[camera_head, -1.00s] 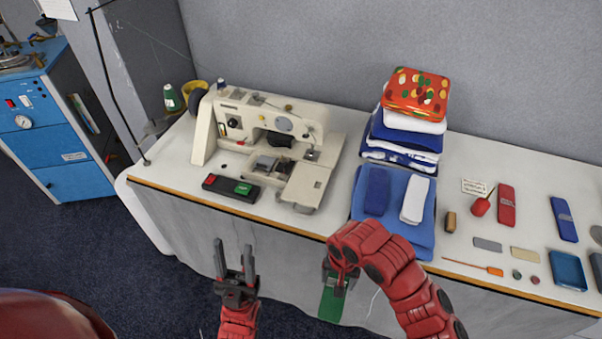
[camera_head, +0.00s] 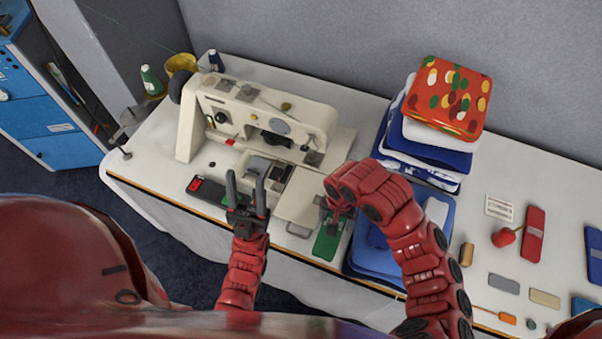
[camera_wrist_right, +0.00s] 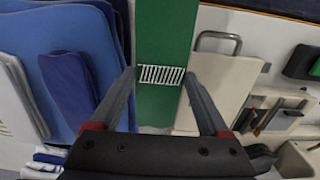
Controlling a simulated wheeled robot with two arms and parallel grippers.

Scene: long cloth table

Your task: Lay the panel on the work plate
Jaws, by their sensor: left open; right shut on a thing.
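A long green panel (camera_head: 328,243) hangs from my right gripper (camera_head: 336,205), which is shut on it. In the right wrist view the green panel (camera_wrist_right: 165,35) shows a patch of white stripes between the fingers (camera_wrist_right: 158,75). The cream work plate (camera_head: 297,203) of the sewing machine lies just left of the panel in the head view. The work plate also shows in the right wrist view (camera_wrist_right: 218,95), beside the panel. I cannot tell whether they touch. My left gripper (camera_head: 246,188) is open and empty, in front of the machine's left part.
The cream sewing machine (camera_head: 255,110) stands behind the plate, with a dark control box (camera_head: 207,188) at its left front. Blue folded cloths (camera_head: 375,262) lie right of the panel, and a cloth stack with an orange patterned bundle (camera_head: 448,95) stands behind. Small items lie farther right.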

